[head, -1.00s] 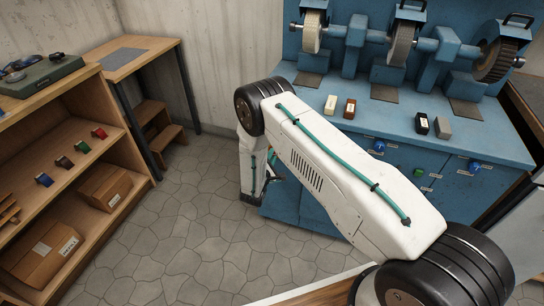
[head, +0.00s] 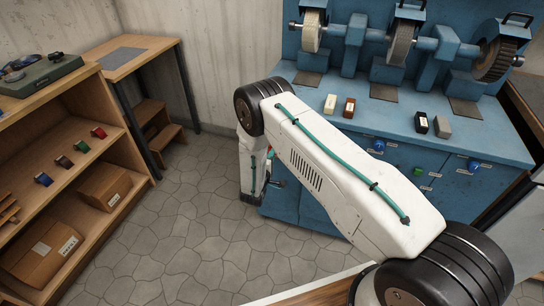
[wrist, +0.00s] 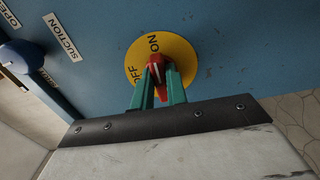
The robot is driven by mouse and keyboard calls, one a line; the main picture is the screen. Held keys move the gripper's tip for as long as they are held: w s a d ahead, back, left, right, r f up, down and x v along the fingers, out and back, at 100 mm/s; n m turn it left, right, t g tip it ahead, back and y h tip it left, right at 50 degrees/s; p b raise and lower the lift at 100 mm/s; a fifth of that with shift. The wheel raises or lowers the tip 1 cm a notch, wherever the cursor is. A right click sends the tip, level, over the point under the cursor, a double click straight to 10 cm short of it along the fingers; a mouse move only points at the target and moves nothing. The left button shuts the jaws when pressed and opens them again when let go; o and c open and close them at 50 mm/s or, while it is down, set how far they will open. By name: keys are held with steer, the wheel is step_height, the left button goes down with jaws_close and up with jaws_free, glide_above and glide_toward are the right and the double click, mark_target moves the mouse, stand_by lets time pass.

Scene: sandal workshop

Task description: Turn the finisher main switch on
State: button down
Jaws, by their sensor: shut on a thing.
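The main switch is a red knob (wrist: 157,62) on a round yellow plate (wrist: 183,50), marked OFF and ON, on the blue finisher panel in the wrist view. My gripper (wrist: 158,82) has its green fingers on both sides of the red knob and is shut on it. The knob's upper end points at the ON lettering; OFF is to its left. In the head view, the blue finisher (head: 440,140) stands at the right, and my arm hides most of my gripper and the switch.
The wrist view shows a SUCTION label (wrist: 63,37) and a blue knob (wrist: 20,57) left of the switch. Bricks such as the white one (head: 330,103) lie on the finisher top. A wooden shelf (head: 70,190) stands left, with clear stone floor (head: 190,230) between.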

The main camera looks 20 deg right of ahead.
steer(key=shift+s+f, duration=0.1)
steer(key=c, duration=1.4)
jaws_free()
steer(key=v, duration=0.7)
steer(key=shift+s+a, duration=0.25)
steer(key=shift+s, duration=0.05)
